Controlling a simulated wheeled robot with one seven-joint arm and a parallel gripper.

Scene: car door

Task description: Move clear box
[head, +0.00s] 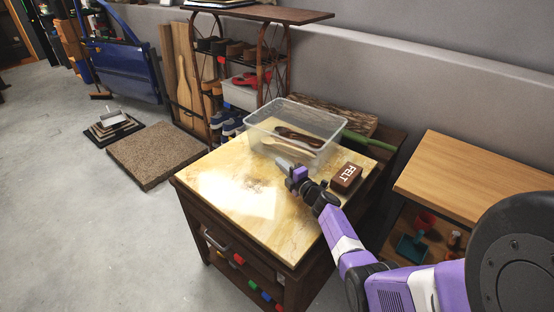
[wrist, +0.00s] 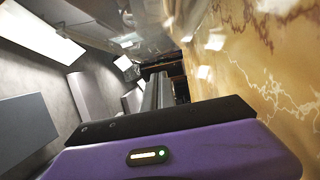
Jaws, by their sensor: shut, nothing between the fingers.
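The clear box (head: 330,147) is an open, see-through tub standing on the yellow marble top of the wooden cabinet (head: 226,187). Brown and tan long-handled items, perhaps brushes or spoons, show in or through it. My gripper (head: 283,163) is shut and empty, low over the marble at the near side of the box. Its tips overlap the box's lower near edge in the head view; I cannot tell whether they touch. In the wrist view my shut fingers (wrist: 155,92) extend along the marble surface (wrist: 255,70); the box is not clearly identifiable there.
A brown block marked FELT (head: 346,176) sits right of my gripper. A shelf rack (head: 290,60) stands behind. A wooden bench (head: 470,170) is at the right. The marble's left part is clear.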

